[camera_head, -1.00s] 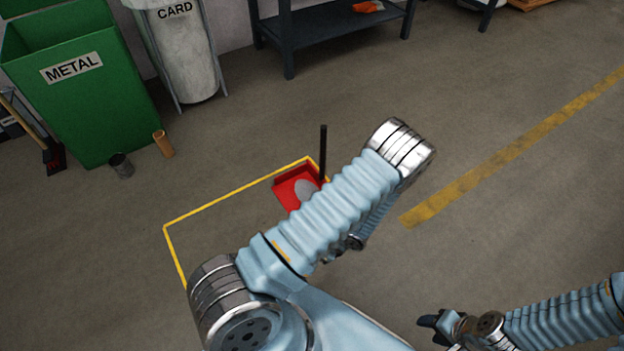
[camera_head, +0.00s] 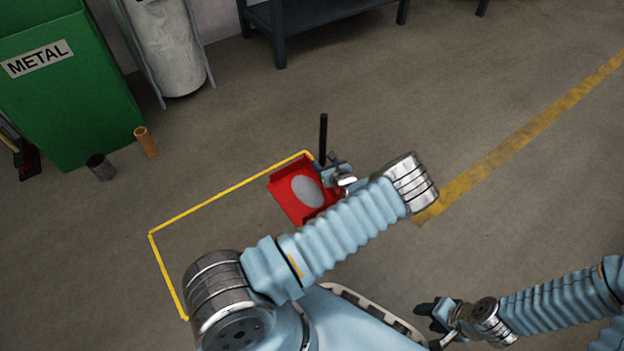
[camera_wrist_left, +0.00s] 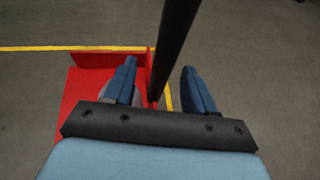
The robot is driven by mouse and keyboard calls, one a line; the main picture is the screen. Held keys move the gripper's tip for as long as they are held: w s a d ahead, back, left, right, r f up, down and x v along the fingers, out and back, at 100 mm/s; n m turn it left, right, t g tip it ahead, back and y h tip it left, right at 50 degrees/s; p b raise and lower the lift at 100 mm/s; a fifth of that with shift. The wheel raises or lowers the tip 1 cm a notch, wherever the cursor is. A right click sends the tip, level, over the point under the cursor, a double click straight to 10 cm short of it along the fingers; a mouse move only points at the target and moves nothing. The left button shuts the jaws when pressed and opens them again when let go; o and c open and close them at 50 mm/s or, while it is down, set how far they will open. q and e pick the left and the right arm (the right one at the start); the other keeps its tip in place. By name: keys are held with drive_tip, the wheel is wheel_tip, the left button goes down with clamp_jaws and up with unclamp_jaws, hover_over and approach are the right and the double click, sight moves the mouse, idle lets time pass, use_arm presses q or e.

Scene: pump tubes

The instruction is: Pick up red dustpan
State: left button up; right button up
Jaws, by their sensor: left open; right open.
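The red dustpan (camera_head: 286,203) lies on the floor at the corner of a yellow outline, with a grey patch (camera_head: 308,191) in its pan. Its black handle (camera_head: 323,138) stands upright. My left gripper (camera_head: 337,168) is at the handle side of the pan, partly hidden by my arm. In the left wrist view, the left gripper (camera_wrist_left: 158,88) is open, and the black handle (camera_wrist_left: 174,45) passes between its two blue fingers with visible space on the right side. The red pan (camera_wrist_left: 85,90) lies below and to the left. My right gripper (camera_head: 428,318) is low at the right, away from the dustpan.
A green METAL bin (camera_head: 70,90) and a white bin (camera_head: 170,45) stand at the upper left. A grey cylinder (camera_head: 101,167) and an orange-brown one (camera_head: 147,142) are on the floor beside them. A dark bench (camera_head: 280,40) is behind. Floor at right is clear.

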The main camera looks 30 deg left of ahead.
use_arm(q)
drive_tip(key=b+x, duration=0.1)
drive_tip(key=x, duration=0.3)
drive_tip(key=shift+w+a+f, duration=0.2)
drive_tip(key=shift+w, duration=0.1)
drive_tip(key=shift+c, duration=0.3)
clamp_jaws()
